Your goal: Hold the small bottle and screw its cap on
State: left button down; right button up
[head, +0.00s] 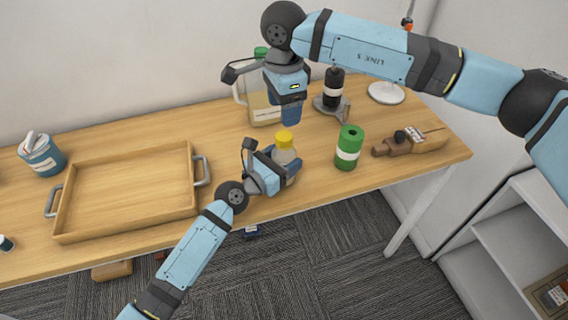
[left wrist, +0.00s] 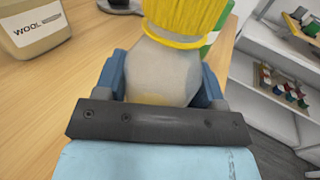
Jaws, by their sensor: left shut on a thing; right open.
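The small bottle (head: 287,157) has a pale, see-through body and stands upright near the table's front edge. Its yellow cap (head: 284,138) sits on top of the neck; I cannot tell how tight it is. My left gripper (head: 284,167) is shut on the bottle's body. In the left wrist view the bottle (left wrist: 160,70) is between the blue fingers, with the ribbed yellow cap (left wrist: 185,20) above. My right gripper (head: 291,118) is open and points down, above the cap and apart from it. The bottle's lower part is hidden by the left gripper.
A wooden tray (head: 60,212) lies to the left, with a blue tub (head: 41,155) behind it. A jug with a green cap (head: 262,104) stands behind the bottle. A green can (head: 348,148) and a brown tool (head: 408,143) are to the right.

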aim_at(284, 135)
jog(key=n, duration=0.6)
jog(key=shift+n, duration=0.4)
jog(key=n, duration=1.5)
jog(key=shift+f, duration=4)
